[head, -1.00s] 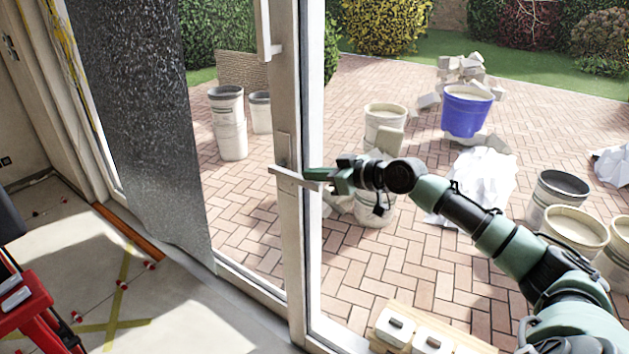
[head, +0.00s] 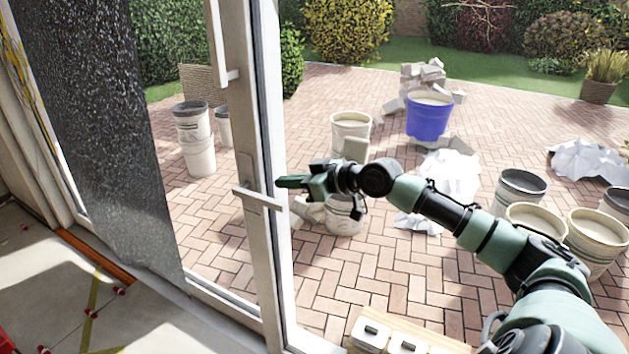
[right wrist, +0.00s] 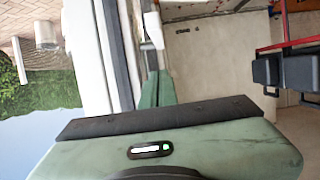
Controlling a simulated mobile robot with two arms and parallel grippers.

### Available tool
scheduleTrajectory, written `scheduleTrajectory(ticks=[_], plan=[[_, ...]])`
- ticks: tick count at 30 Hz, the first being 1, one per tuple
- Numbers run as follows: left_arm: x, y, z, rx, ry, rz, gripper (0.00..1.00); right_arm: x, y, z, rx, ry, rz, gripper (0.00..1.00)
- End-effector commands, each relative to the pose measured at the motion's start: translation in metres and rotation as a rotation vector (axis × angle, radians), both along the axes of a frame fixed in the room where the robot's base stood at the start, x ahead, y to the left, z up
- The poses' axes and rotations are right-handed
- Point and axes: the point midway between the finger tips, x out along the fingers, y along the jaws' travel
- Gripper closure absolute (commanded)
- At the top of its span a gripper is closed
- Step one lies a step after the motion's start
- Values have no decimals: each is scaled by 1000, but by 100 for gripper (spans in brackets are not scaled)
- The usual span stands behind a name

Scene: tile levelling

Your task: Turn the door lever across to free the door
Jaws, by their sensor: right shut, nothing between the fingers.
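The door lever (head: 257,199) is a pale bar on the upright white stile of the glass door (head: 272,290). It lies across the stile, close to level, with its right end sloping slightly down. In the right wrist view the green fingers (right wrist: 157,88) point towards a pale bar (right wrist: 152,30), probably the lever, beside the white frame. My left gripper is out of view.
A long vertical pull handle (head: 217,40) is on the stile above the lever. A dark textured sheet (head: 100,130) hangs at left. Beyond the glass are a blue bucket (head: 429,117), several pale buckets and rubble on brick paving. Pale blocks (head: 370,333) lie at the bottom.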

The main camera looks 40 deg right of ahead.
Motion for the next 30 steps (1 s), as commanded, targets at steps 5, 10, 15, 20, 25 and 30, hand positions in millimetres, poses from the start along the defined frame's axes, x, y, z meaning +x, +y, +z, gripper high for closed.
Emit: scheduleTrajectory(ticks=[5,10,15,20,25,30], plan=[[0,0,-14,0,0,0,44,-22,-9,1,-6,3,0,100],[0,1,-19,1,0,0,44,-36,-16,5,0,3,-3,100],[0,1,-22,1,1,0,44,-48,-19,11,3,-1,1,100],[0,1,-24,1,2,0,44,-57,-23,15,4,-2,0,100],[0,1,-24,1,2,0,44,-63,-26,17,2,-1,1,100],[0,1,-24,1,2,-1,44,-64,-26,18,1,-3,0,100]])
